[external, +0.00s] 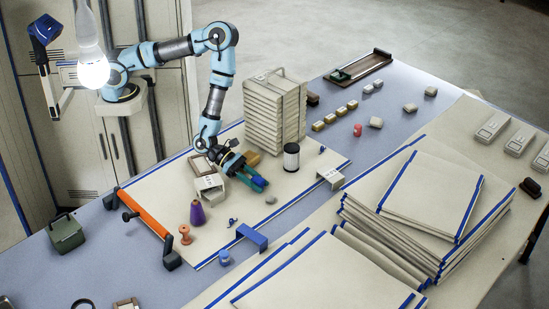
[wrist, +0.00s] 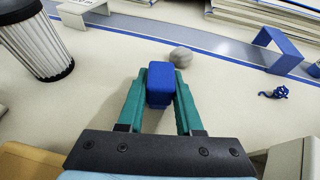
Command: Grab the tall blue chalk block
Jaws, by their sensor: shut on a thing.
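The tall blue chalk block (wrist: 160,86) sits between the two teal fingers of my gripper (wrist: 159,102) in the wrist view. The fingers touch it on both sides and are shut on it. In the external view my gripper (external: 257,184) is low over the cream board, with the blue block (external: 259,183) at its tips. I cannot tell whether the block's lower end touches the board.
A grey lump (wrist: 181,57) lies just beyond the block. A black-and-white ribbed cylinder (external: 291,158) stands close by.

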